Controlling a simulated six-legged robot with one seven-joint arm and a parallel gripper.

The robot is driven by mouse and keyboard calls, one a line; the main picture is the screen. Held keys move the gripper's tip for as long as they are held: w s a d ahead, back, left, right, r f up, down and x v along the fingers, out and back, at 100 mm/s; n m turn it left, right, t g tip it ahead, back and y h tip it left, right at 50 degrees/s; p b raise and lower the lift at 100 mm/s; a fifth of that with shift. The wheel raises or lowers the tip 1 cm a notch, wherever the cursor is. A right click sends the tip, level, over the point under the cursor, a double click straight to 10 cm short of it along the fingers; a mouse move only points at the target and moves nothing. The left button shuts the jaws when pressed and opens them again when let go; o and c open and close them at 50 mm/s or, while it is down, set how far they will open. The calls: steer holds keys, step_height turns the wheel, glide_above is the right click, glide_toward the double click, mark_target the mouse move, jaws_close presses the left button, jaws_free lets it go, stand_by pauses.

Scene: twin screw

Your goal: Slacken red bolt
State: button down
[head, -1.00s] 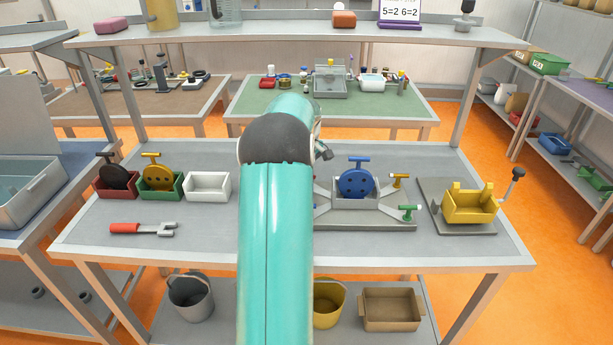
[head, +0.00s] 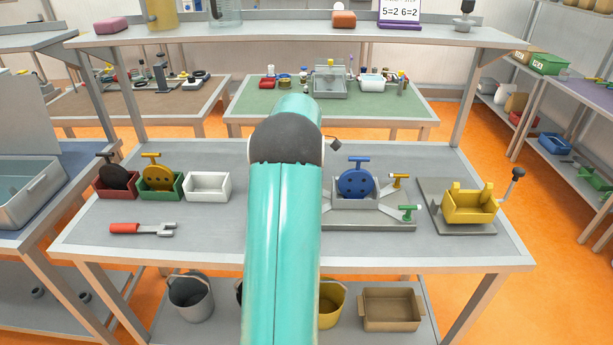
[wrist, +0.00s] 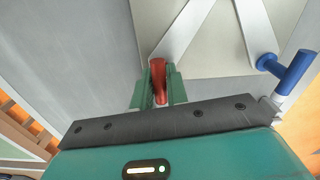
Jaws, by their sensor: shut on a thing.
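In the wrist view my gripper (wrist: 158,88) has its two green fingers on either side of the red bolt (wrist: 158,75) and is shut on it. The bolt sits at the end of a pale arm on the fixture. The fixture's plate (wrist: 212,50) shows in the wrist view, and the fixture's base (head: 370,225) in the head view. A blue bolt (wrist: 290,73) is on the fixture to the right in the wrist view. In the head view, a yellow bolt (head: 399,181) and a green bolt (head: 408,209) stick out at the right. There my arm hides my gripper and the fixture's left side.
A blue disc with a T-handle (head: 355,183) stands in the fixture's centre. A yellow cradle (head: 470,204) with a crank is to its right. A red-handled fork tool (head: 142,229) lies at left, before red, green and white bins (head: 208,186).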

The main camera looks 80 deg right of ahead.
stand_by(0.4)
steer(key=c, duration=1.4)
jaws_free()
steer(key=shift+o, duration=0.2)
step_height(320, 180, up, 14)
